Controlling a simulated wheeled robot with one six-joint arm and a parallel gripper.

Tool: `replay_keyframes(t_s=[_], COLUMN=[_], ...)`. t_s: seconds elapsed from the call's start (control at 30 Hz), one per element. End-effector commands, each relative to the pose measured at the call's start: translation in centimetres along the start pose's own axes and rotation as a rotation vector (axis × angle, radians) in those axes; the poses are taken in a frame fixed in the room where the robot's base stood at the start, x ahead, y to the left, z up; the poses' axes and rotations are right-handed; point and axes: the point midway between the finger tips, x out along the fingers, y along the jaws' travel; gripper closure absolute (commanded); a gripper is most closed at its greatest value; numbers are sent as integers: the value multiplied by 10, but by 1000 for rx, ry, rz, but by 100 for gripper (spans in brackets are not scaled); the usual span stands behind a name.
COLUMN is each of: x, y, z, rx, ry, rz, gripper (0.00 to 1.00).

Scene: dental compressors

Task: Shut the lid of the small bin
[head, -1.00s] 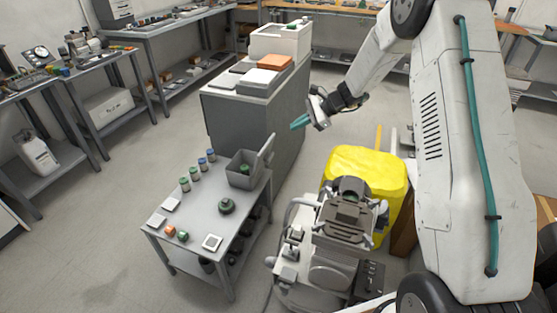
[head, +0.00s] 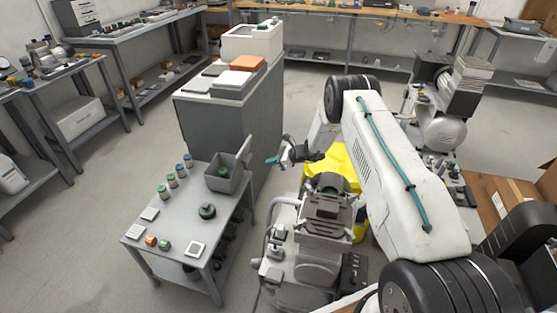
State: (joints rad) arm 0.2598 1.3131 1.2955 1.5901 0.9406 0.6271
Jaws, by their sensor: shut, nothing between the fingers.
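The small grey bin (head: 221,182) stands at the back of a low grey table. Its lid (head: 244,151) is hinged on the right side and stands up, tilted, so the bin is open. A green-topped item (head: 223,172) shows inside it. My gripper (head: 272,161), with teal fingertips, is shut and empty. It is just right of the raised lid in the picture, at about the lid's height, with a small gap seen between them. How far apart they are in depth I cannot tell.
On the table (head: 172,212) are several small jars (head: 171,181), a dark green round item (head: 207,211), an orange piece (head: 151,240) and pale square plates (head: 196,248). A tall grey cabinet (head: 225,130) stands behind. A compressor (head: 318,235) and a yellow object (head: 342,160) sit below my arm.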

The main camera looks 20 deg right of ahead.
Motion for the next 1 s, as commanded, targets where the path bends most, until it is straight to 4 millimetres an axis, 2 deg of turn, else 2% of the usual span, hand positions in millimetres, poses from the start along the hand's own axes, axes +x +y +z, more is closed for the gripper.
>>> replay_keyframes(t_s=[0.03,0.13,0.4,1.0], x=[13,33,56,60], y=[1,1,1,1], z=[-1,-1,25,31], rx=[-1,-2,-1,-2], ry=[1,0,0,14], rz=[3,3,1,1], gripper=[100,100,100,100])
